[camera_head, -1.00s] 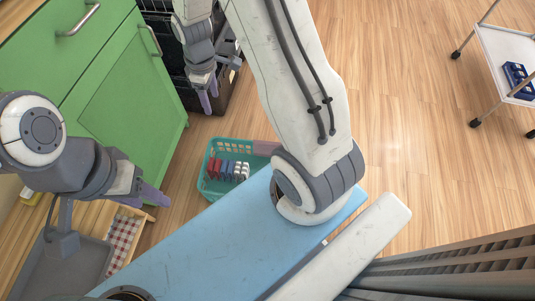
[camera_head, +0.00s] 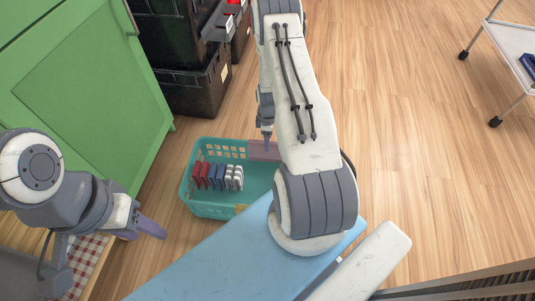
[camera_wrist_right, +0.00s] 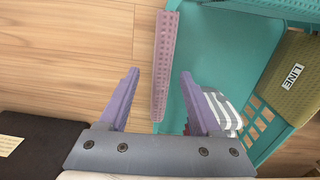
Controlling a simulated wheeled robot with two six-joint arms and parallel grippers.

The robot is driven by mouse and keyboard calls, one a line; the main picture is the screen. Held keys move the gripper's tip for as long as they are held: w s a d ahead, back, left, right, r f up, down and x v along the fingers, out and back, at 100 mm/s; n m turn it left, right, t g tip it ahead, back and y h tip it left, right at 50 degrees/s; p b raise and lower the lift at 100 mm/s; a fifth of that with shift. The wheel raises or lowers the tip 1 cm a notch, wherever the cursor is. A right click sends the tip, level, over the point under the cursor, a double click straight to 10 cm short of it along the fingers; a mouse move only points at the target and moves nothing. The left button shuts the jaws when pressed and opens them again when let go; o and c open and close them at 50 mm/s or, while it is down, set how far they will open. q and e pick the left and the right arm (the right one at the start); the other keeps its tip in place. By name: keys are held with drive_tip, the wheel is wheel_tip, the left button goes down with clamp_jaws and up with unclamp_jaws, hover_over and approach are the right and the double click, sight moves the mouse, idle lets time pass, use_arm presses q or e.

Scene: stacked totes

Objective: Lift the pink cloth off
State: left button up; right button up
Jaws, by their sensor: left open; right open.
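The pink cloth (camera_head: 262,150) hangs over the far right rim of the teal basket (camera_head: 212,210) on the floor. In the right wrist view the pink cloth (camera_wrist_right: 165,55) is a long, narrow mauve strip with a perforated look along the basket's edge (camera_wrist_right: 182,110). My right gripper (camera_wrist_right: 159,75) is open, with the cloth's strip between its two fingers as seen from the wrist; I cannot tell whether they touch it. In the head view this gripper (camera_head: 267,140) points down at the cloth. My left gripper (camera_head: 150,228) is open and empty, left of the basket.
Red, blue and white items (camera_head: 218,177) stand in a row in the basket. An olive piece labelled LINE (camera_wrist_right: 292,78) is at its side. Black crates (camera_head: 190,85) stand behind, a green cabinet (camera_head: 85,95) left, and a white cart (camera_head: 510,50) far right. Floor right of my arm is clear.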

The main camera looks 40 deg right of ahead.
wheel_tip(320, 180, down, 7)
drive_tip(key=b, duration=0.4)
drive_tip(key=shift+a+r, duration=0.15)
drive_tip(key=shift+r, duration=0.05)
drive_tip(key=shift+r, duration=0.1)
clamp_jaws()
